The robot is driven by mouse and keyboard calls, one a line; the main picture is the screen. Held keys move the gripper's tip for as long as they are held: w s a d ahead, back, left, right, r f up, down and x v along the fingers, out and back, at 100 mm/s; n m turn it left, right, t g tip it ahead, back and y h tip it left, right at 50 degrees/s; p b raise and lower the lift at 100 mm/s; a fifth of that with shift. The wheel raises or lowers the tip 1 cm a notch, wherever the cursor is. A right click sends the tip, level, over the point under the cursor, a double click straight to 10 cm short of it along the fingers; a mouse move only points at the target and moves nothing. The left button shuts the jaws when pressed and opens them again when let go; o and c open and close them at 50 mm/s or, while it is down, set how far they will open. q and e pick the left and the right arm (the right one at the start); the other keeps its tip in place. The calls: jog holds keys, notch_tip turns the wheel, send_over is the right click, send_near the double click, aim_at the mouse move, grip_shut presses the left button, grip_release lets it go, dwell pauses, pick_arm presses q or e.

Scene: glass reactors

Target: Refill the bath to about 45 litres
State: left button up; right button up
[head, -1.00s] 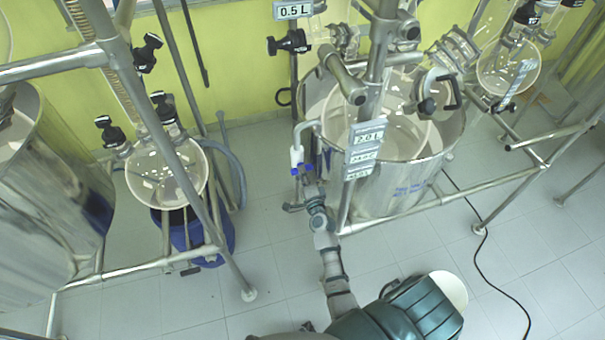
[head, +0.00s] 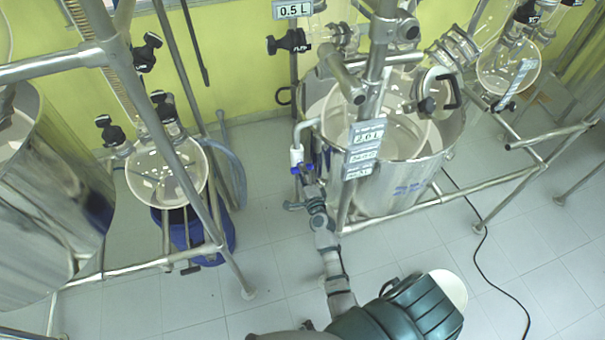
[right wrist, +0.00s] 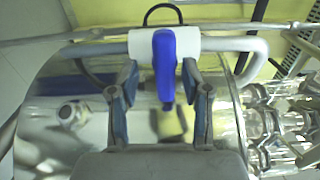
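The bath (head: 385,195) is a round steel vessel in the middle of the head view, with a glass vessel inside it. A grey pipe with a white body and a blue tap handle (head: 302,169) hangs over its left rim. In the right wrist view the blue handle (right wrist: 164,62) points down from the white body (right wrist: 143,45). My right gripper (head: 306,178) is at the handle; in the right wrist view its open fingers (right wrist: 161,103) stand on both sides of it, with gaps. The water level is not readable. My left gripper is not in view.
A steel frame post with small label plates (head: 364,150) stands before the bath. Another steel vessel (head: 45,205) is at the left, and a round glass flask (head: 166,172) over a blue container (head: 212,238) is nearby. A black cable (head: 497,288) crosses the tiled floor at right.

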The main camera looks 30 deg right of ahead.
jog(key=shift+s+r, duration=0.1)
jog(key=v, duration=1.1)
jog(key=shift+s, duration=0.35)
jog(key=shift+o, duration=0.2)
